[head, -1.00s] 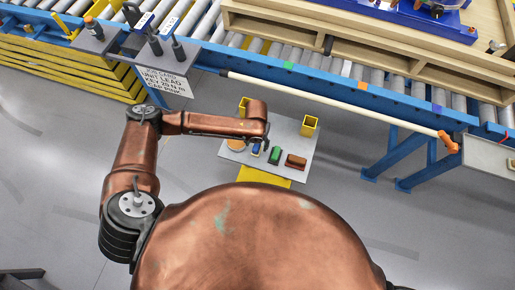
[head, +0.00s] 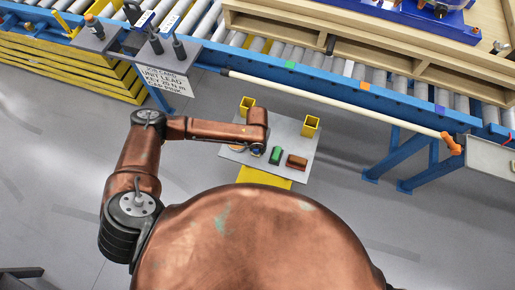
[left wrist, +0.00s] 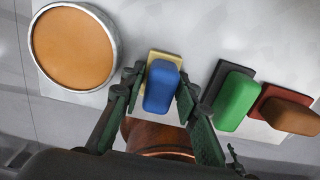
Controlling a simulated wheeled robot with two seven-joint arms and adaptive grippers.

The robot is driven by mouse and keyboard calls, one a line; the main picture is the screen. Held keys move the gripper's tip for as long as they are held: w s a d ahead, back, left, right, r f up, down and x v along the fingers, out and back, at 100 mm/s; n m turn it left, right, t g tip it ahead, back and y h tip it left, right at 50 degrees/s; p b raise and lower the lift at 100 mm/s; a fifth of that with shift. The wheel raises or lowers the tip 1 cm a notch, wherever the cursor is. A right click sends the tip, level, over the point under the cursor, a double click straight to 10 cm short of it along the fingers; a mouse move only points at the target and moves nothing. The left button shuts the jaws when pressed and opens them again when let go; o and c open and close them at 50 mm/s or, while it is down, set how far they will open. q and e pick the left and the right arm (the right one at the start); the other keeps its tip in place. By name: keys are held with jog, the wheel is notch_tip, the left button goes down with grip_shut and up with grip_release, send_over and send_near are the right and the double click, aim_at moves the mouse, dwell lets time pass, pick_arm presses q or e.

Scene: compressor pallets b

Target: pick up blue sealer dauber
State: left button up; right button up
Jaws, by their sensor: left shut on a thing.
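The blue sealer dauber (left wrist: 161,90) stands on a pale yellow base between the two fingers of my left gripper (left wrist: 160,80) in the left wrist view. The fingers are shut on it from both sides. In the head view my left gripper (head: 257,149) is over the small grey stand, and the arm mostly hides the blue dauber. The green dauber (left wrist: 236,100) is just right of the gripper in the left wrist view, and the brown-red one (left wrist: 292,110) is farther right. My right gripper is not in view.
A round orange-topped tin (left wrist: 74,47) lies left of the gripper.

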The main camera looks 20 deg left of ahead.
pick_arm(q)
jog(key=shift+c, duration=1.2)
jog(key=shift+r, duration=0.1)
jog(key=shift+r, duration=0.6)
jog(key=s+d+r+p, duration=0.3)
jog(key=s+r+p, duration=0.1)
jog(key=s+r, duration=0.7)
jog(key=shift+s+d+r, duration=0.3)
jog(key=shift+s, duration=0.95)
jog(key=o, duration=0.5)
jog(key=c, duration=0.4)
